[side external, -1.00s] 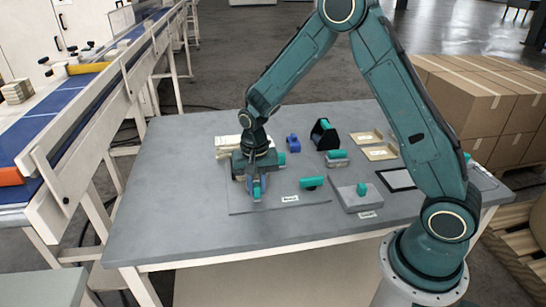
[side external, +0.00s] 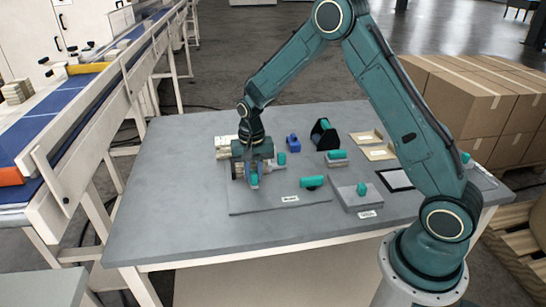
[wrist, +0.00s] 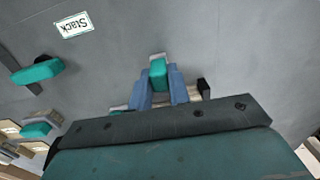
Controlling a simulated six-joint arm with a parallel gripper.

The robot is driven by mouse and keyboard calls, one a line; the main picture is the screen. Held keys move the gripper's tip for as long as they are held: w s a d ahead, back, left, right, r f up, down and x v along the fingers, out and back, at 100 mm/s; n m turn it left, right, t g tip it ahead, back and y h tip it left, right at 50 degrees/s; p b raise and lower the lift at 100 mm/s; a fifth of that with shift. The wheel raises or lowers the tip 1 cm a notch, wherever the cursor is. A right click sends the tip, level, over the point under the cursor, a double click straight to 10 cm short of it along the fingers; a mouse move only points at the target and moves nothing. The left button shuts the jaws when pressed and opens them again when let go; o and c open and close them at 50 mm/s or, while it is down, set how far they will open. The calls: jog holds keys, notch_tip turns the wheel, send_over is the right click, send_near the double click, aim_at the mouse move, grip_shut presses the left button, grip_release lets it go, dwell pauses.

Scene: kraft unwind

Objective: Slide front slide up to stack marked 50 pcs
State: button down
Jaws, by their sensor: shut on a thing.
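My gripper (side external: 254,181) is low over the left part of the grey base plate (side external: 262,208). In the wrist view its blue fingers (wrist: 160,88) are shut on a teal knob, taken to be that of the front slide (wrist: 158,73). In the side view the teal knob (side external: 254,180) shows between the fingers. Whether the slide touches the stack cannot be told. A label reading "Stack" (wrist: 74,25) lies on the plate in the wrist view. No "50 pcs" mark is readable.
A teal-handled tool (side external: 312,182) lies right of the gripper. Tan trays (side external: 378,152) lie behind. The table front is clear.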

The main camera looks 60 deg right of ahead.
aim_at(253, 171)
jog(key=c, duration=1.4)
grip_release()
jog(key=shift+w+d, duration=0.25)
jog(key=shift+o, duration=0.4)
jog(key=shift+a, duration=0.1)
jog(key=shift+s, duration=0.1)
jog(key=shift+r, duration=0.1)
notch_tip(253, 171, up, 14)
